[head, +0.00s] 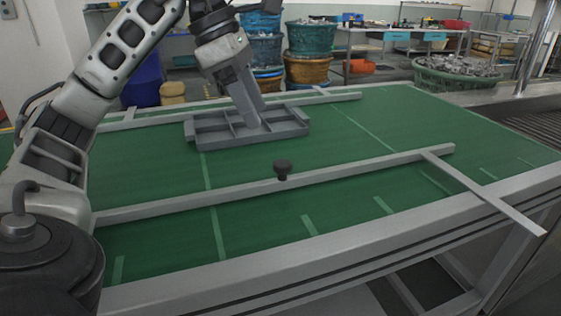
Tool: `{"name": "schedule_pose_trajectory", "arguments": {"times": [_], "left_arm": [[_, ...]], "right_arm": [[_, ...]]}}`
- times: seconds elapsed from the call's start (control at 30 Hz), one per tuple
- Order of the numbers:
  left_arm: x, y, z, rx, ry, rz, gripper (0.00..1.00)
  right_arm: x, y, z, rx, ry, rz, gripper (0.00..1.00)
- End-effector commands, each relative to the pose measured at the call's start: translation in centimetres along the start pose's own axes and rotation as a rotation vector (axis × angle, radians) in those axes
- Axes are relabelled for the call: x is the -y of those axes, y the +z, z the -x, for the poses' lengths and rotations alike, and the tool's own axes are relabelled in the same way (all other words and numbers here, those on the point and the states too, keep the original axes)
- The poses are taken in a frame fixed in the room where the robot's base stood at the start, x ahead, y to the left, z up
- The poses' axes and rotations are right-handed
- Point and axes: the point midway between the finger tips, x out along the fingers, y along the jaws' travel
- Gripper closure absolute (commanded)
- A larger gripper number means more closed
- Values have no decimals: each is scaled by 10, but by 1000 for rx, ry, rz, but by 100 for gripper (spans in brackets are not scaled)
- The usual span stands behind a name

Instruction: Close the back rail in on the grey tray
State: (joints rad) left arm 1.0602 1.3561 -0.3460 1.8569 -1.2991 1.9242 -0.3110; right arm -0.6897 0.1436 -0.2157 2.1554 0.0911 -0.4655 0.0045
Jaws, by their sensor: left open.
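The grey tray (290,131), with several compartments, lies on the green table top left of centre in the head view. The back rail (335,98) is a long pale bar running across the table just behind the tray. The arm and tray hide its middle part, and I cannot tell whether it touches the tray. My left gripper (258,121) reaches down over the tray with its fingertips low at the tray's middle. It is open, but the gap between the fingers is hard to see. My right gripper is not in view.
A front rail (370,166) with a black knob (283,169) crosses the table nearer to me, apart from the tray. A flat crossbar (485,195) sticks out past the table's right front edge. The green surface (430,125) right of the tray is mostly clear.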

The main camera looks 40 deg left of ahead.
Motion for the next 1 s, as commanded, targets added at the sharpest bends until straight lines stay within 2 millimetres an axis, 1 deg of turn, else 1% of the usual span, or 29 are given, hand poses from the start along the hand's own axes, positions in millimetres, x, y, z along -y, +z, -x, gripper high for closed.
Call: {"name": "schedule_pose_trajectory", "arguments": {"times": [0.03, 0.2, 0.3, 0.43, 0.6, 0.9, 0.93, 0.97, 1.0], "left_arm": [[0, -2, -16, -4, -2, 1, 48], [0, -2, -52, -3, -3, 0, 48], [0, -1, -70, -3, -2, 1, 48], [0, 0, -88, -2, -2, 0, 48], [0, 0, -100, -1, 0, 0, 48], [0, 0, -102, 0, 0, 0, 48], [0, 0, -102, 0, 0, 0, 51], [0, 0, -102, 0, 0, 0, 60], [0, 0, -102, 0, 0, 0, 71]], "right_arm": [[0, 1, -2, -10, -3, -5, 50], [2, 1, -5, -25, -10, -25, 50], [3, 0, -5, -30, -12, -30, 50], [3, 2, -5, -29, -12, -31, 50], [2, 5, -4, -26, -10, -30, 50], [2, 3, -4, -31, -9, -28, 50], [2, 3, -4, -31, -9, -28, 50], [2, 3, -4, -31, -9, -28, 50], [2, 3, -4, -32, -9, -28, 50]]}}
